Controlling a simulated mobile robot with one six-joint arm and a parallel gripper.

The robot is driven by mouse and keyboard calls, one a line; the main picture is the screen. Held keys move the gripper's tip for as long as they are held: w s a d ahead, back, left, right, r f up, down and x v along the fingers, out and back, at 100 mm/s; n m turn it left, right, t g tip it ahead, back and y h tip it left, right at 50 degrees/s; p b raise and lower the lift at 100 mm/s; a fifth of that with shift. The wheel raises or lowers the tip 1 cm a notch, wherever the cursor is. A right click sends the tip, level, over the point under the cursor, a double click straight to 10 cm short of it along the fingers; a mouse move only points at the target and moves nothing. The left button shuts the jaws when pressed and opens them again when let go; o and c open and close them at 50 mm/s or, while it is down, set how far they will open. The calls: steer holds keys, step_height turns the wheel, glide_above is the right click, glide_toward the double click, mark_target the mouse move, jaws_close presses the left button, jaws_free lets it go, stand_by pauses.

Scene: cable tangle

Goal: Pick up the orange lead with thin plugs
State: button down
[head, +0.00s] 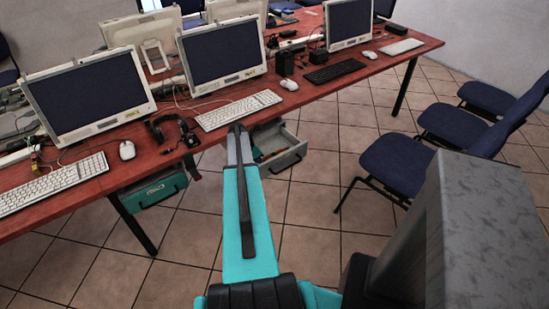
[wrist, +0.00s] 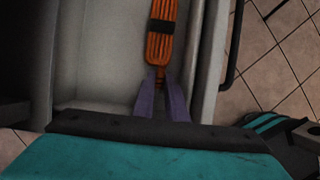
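A bundled orange lead (wrist: 162,35) with a black strap (wrist: 163,27) round it shows in the wrist view, in front of a light grey drawer floor. Its narrow lower end lies between the purple-grey fingertips of my gripper (wrist: 161,76). The fingers are close together with a narrow gap, and I cannot tell whether they press on the lead. The plugs cannot be made out.
The open grey drawer (head: 289,159) hangs under a red-brown table (head: 219,122). Its side wall (wrist: 207,55) stands right of the lead. Monitors, keyboards and a headset (head: 170,128) are on the table. A blue chair (head: 397,165) stands right, with tiled floor between.

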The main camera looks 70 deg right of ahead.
stand_by(0.3)
step_height(320, 180, up, 10)
steer(key=b, duration=0.1)
steer(key=shift+b, duration=0.3)
stand_by(0.4)
stand_by(0.8)
